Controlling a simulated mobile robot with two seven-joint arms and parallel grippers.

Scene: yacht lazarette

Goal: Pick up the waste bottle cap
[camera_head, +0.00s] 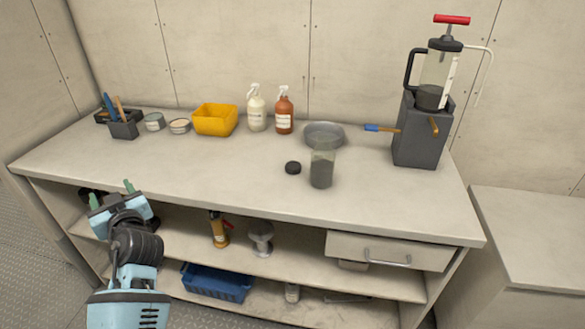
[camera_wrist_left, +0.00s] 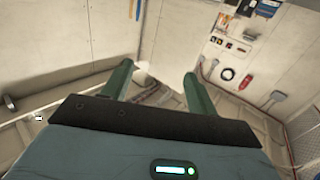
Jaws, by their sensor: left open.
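The waste bottle cap (camera_head: 293,168) is a small black round lid lying on the bench top near its middle. The waste bottle (camera_head: 322,167), a clear jar with dark contents and no lid on it, stands upright just right of the cap. My left gripper (camera_head: 111,192) is in front of the bench's left part, well to the left of the cap. It is open and empty. Its two green fingers (camera_wrist_left: 158,82) stand apart in the left wrist view, with only walls and floor beyond them. My right gripper is not in view.
A shallow grey dish (camera_head: 325,134) sits behind the bottle. Two spray bottles (camera_head: 284,112), a yellow bin (camera_head: 215,120), small tins (camera_head: 154,122) and a tool holder (camera_head: 122,128) line the back. A pump on a dark block (camera_head: 418,135) stands right. The bench front is clear.

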